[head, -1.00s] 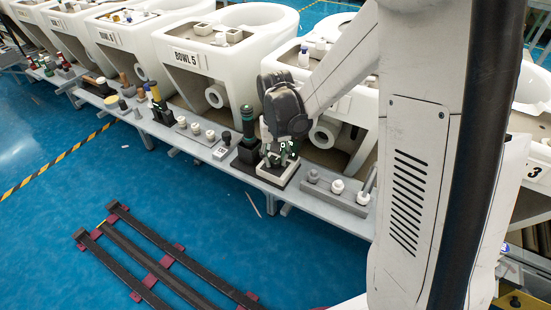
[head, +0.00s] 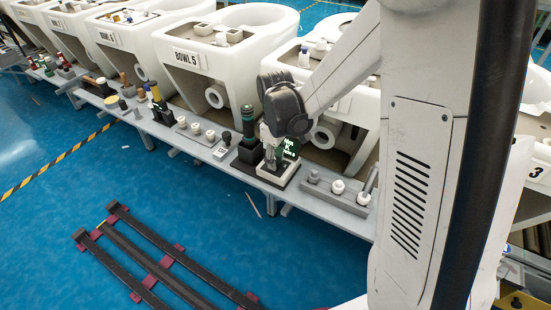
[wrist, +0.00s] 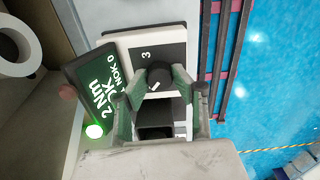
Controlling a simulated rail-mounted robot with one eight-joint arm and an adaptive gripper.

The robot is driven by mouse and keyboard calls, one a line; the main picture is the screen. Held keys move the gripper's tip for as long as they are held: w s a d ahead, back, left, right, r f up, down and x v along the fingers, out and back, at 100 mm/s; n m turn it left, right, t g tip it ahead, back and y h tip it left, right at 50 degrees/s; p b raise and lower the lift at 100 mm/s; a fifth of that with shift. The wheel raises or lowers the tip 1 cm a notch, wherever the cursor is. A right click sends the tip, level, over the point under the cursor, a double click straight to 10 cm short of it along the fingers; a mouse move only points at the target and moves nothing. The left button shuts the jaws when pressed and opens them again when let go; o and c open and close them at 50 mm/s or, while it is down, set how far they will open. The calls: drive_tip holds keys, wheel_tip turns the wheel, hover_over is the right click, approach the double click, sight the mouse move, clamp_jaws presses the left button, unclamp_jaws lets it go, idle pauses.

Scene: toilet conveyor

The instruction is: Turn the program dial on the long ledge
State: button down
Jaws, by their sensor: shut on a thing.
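The program dial (wrist: 158,75) is a black round knob with a white mark, on a white-and-black panel (wrist: 115,37) with a "3" beside it in the wrist view. My gripper (wrist: 153,84) has its green fingers on either side of the dial and is shut on it. In the head view my gripper (head: 269,158) points down over the unit's white-edged base (head: 279,178) on the long ledge (head: 322,209). The dial is hidden there.
A dark green-topped bottle-like tool (head: 248,125) stands close left of my gripper. A grey block with white knobs (head: 338,187) lies to the right. White bowls (head: 187,60) line the back of the ledge. The blue floor (head: 180,205) in front holds dark rails.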

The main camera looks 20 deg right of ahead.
drive_tip(key=shift+n, duration=1.1)
drive_tip(key=c, duration=1.4)
unclamp_jaws()
drive_tip(key=shift+c, duration=0.2)
drive_tip(key=shift+r, duration=0.1)
wheel_tip(320, 180, up, 12)
